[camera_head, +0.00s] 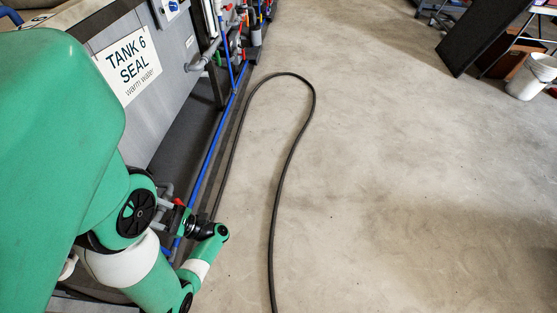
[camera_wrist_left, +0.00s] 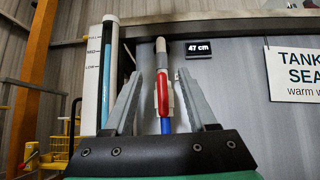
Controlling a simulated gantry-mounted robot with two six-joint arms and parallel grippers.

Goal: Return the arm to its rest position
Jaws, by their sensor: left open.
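My left gripper (camera_wrist_left: 160,74) is open in the left wrist view, its two grey fingers spread apart. A red valve handle (camera_wrist_left: 162,95), with a grey-white pipe end above and a blue pipe below, shows between the fingers; neither finger visibly touches it, and I cannot tell how far behind them it is. In the head view my green left arm (camera_head: 60,150) comes in from the left and bends down beside the tank 6 front (camera_head: 165,60). My right gripper is in neither view.
A tank 6 seal sign (camera_head: 128,66) hangs on the tank. Blue pipes (camera_head: 215,140) with red valves run along its foot. A dark hose (camera_head: 292,130) loops over the floor. A level gauge (camera_wrist_left: 109,65) and a 47 cm display (camera_wrist_left: 198,48) are nearby. Open floor (camera_head: 420,190) lies right.

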